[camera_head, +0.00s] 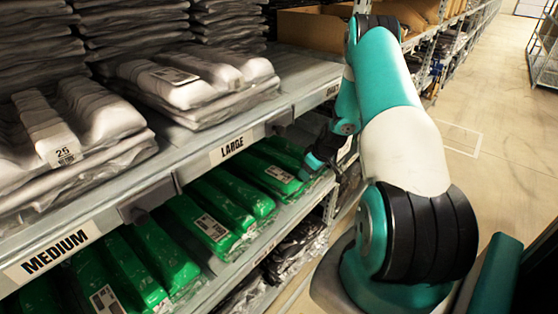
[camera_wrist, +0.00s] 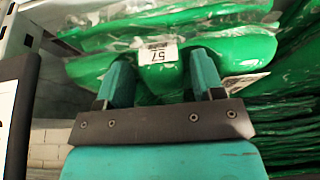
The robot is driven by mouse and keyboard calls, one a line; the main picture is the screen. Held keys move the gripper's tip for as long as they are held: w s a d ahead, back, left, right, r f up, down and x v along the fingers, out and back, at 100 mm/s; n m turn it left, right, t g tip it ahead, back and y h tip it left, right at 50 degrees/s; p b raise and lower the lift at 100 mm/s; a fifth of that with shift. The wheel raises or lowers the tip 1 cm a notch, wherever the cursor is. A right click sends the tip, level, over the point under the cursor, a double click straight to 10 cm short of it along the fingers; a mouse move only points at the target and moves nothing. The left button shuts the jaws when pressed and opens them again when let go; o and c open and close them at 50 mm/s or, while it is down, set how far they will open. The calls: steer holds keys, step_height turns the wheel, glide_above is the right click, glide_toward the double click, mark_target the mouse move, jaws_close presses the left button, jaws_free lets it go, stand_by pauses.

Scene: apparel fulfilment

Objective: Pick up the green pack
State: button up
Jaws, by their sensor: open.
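Several green packs in clear plastic lie on the lower shelf in the head view, among them a green pack (camera_head: 272,178) below the LARGE sign. In the wrist view a green pack (camera_wrist: 225,52) with a white label reading 57 lies directly in front of my gripper (camera_wrist: 160,68), with more green plastic under it. The two teal fingers are apart, with part of the pack and its label showing between them. I cannot tell whether they touch it. In the head view my gripper (camera_head: 320,160) is at the shelf front, partly hidden by my arm.
The upper shelf edge (camera_head: 200,160) with MEDIUM and LARGE signs runs above the green packs. White packs (camera_head: 190,80) sit on that shelf. Dark packs (camera_head: 297,248) lie on a lower level. The aisle floor (camera_head: 490,150) to the right is clear.

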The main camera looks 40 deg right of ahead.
steer(key=shift+c, duration=0.4)
steer(key=c, duration=0.7)
steer(key=shift+a+r, duration=0.1)
steer(key=shift+r, duration=0.05)
